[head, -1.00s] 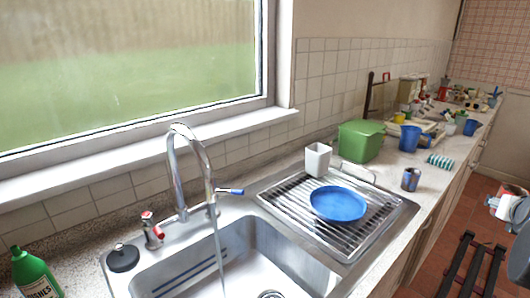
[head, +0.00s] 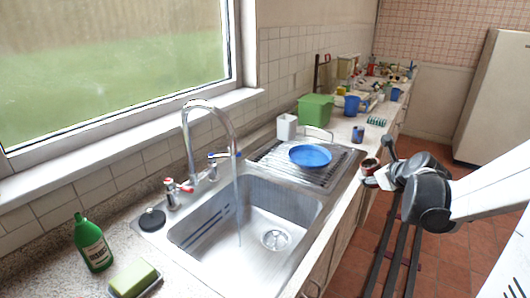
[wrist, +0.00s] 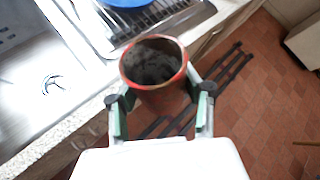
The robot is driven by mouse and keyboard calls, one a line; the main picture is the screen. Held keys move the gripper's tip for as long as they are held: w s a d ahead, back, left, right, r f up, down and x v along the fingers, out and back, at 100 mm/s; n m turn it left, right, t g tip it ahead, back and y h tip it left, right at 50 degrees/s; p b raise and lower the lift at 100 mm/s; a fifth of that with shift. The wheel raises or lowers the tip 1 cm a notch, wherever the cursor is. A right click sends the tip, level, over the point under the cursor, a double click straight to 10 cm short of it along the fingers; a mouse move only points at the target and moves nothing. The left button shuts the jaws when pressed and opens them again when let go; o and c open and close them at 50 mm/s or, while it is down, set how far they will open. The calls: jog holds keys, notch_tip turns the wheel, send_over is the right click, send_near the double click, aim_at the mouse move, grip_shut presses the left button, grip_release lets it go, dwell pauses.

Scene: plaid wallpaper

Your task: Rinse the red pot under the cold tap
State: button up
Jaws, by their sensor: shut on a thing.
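The red pot (wrist: 153,78) is between the fingers of my gripper (wrist: 160,108), which is shut on it. In the wrist view its open mouth faces up toward the camera, and its inside is dark. In the head view the pot (head: 370,167) is small, held in front of the counter's right edge, right of the sink. The tap (head: 207,122) arches over the sink (head: 265,205), and a thin stream of water (head: 238,205) falls from it into the basin. The blue-tipped cold lever (head: 224,154) is right of the spout base; a red-tipped handle (head: 178,187) is left of it.
A blue plate (head: 310,156) lies on the drainer (head: 335,173) beside a white cup (head: 287,127) and green box (head: 316,110). A green bottle (head: 92,243) and sponge (head: 133,279) stand front left. The basin is empty except for its drain. Dark rails (head: 385,245) stand right.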

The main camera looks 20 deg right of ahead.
jog(key=w+a+f+n+y, duration=0.2)
jog(key=w+a+n, duration=0.2)
jog(key=a, duration=0.8)
jog(key=w+a+f+n+y, duration=0.2)
jog(key=a+n, duration=0.4)
jog(key=a, duration=0.7)
jog(key=w+a+f+n+g+y, duration=0.1)
jog(key=w+a+f+n+y, duration=0.2)
jog(key=a, duration=1)
jog(key=shift+w+a+f+n, duration=0.3)
jog(key=shift+w+n, duration=0.7)
jog(key=shift+w, duration=0.5)
jog(key=shift+w, duration=0.15)
jog(key=shift+w+d, duration=0.15)
jog(key=shift+w, duration=0.2)
jog(key=shift+s+b, duration=0.15)
jog(key=shift+b, duration=0.15)
jog(key=shift+s, duration=0.35)
